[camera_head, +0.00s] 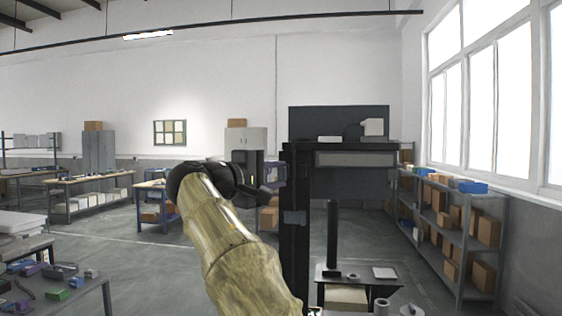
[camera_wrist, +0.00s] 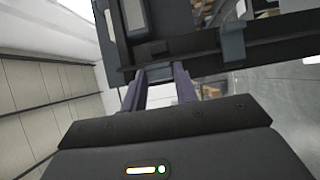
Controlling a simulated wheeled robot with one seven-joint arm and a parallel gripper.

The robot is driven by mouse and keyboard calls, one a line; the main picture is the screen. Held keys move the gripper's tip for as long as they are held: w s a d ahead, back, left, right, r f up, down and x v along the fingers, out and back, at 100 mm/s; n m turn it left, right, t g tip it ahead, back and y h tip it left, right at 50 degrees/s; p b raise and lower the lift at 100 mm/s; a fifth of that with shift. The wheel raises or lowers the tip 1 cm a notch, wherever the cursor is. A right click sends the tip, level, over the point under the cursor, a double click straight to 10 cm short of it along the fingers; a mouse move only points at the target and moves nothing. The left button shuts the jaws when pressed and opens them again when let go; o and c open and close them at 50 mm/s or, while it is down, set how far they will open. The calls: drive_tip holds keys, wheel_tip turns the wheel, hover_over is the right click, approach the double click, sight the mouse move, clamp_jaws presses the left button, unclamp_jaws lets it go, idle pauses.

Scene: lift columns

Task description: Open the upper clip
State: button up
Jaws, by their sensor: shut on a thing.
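A dark lift column (camera_head: 296,250) stands just right of my arm in the head view. My gripper (camera_head: 272,182) is at the column's left side, high up. In the wrist view, the two grey-purple fingers of my gripper (camera_wrist: 159,74) reach the dark column frame (camera_wrist: 200,45) and are shut on the upper clip (camera_wrist: 154,48), a small dark block mostly hidden at the fingertips. A blue-grey clip (camera_head: 293,217) sits lower on the column; a blue-grey clip also shows to the right in the wrist view (camera_wrist: 233,42).
A small black table (camera_head: 350,272) with a dark post stands below. Shelving (camera_head: 460,215) lines the right wall. The floor on the left is partly clear between workbenches.

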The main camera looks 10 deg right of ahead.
drive_tip(key=shift+w+a+m+g+h+p, duration=0.3)
drive_tip(key=shift+a+m+g+h+p, duration=0.3)
drive_tip(key=shift+g+p, duration=0.5)
drive_tip(key=shift+d, duration=0.1)
drive_tip(key=o, duration=1)
drive_tip(key=v, duration=1.7)
drive_tip(key=shift+s+a+f, duration=0.15)
drive_tip(key=shift+a+f, duration=0.1)
